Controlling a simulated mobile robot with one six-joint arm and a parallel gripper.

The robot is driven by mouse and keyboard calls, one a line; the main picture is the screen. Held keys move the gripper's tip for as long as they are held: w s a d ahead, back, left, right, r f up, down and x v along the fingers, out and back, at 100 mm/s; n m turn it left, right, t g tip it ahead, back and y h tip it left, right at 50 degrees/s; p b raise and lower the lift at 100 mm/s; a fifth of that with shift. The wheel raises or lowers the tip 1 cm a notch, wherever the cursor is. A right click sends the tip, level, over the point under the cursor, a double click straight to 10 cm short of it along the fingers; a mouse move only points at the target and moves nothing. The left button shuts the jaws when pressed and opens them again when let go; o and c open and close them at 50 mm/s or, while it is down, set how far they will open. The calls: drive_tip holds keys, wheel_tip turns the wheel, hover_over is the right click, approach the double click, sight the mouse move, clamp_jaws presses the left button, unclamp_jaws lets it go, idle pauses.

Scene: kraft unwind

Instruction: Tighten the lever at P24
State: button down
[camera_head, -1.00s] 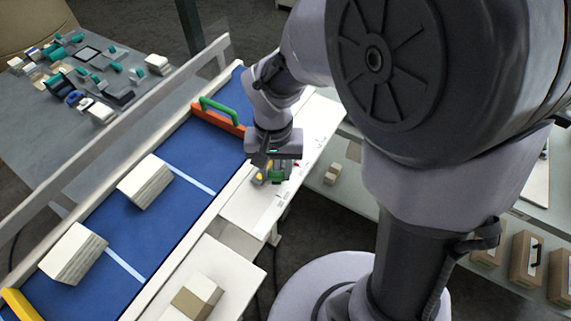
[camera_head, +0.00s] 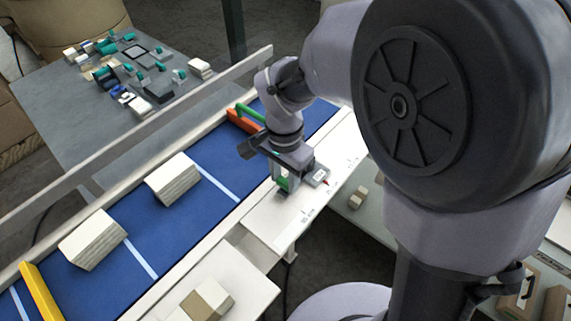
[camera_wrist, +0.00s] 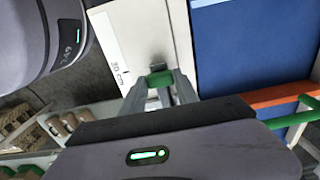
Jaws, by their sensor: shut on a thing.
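My gripper (camera_head: 282,186) points down at the white ledge (camera_head: 262,218) beside the blue belt in the head view. In the wrist view its two fingers (camera_wrist: 160,92) are closed around a green lever (camera_wrist: 160,78). A small grey bracket (camera_wrist: 157,60) shows just beyond the lever, on the white ledge. In the head view a bit of the green lever (camera_head: 283,183) shows between the fingers; the rest is hidden by my gripper. I cannot read a P24 mark. The lever's angle is hard to tell.
An orange bar (camera_head: 243,121) with a green handle (camera_head: 250,112) crosses the blue belt (camera_head: 215,205). Pale blocks (camera_head: 173,178) lie on the belt. A cluttered grey table (camera_head: 65,110) stands behind.

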idle(0.3)
drive_tip(key=c, duration=0.9)
unclamp_jaws()
drive_tip(key=shift+a, duration=0.1)
wheel_tip(320, 180, up, 18)
drive_tip(key=p, duration=0.5)
drive_tip(key=shift+f+p, duration=0.25)
drive_tip(key=shift+p, duration=0.1)
